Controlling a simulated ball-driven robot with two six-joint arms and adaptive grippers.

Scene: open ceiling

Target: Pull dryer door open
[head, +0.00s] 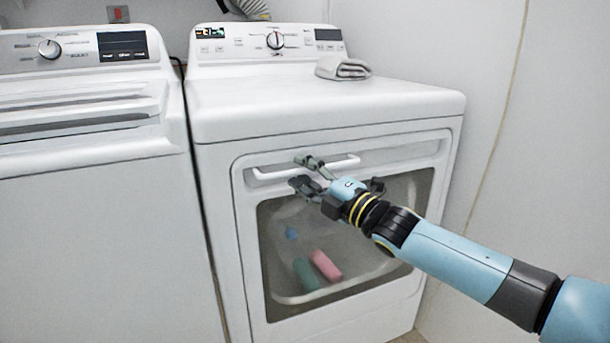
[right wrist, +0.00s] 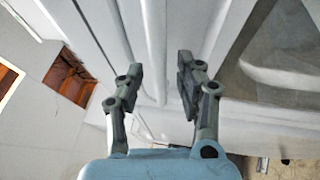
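The white dryer (head: 310,112) stands right of centre in the head view. Its door (head: 247,225) is shut, with a dark window and a white bar handle (head: 340,163) across the top. My right gripper (head: 306,174) is at the middle of the handle, one finger above the bar and one below. The fingers are apart. In the right wrist view my right gripper (right wrist: 158,82) shows a clear gap between its fingertips, with white ridges of the dryer front behind. Whether a finger touches the bar cannot be told. My left gripper is not in view.
A white washer (head: 90,200) stands close on the left. Pink (head: 326,265) and green (head: 306,273) items show through the door window. A plain wall (head: 540,150) is on the right.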

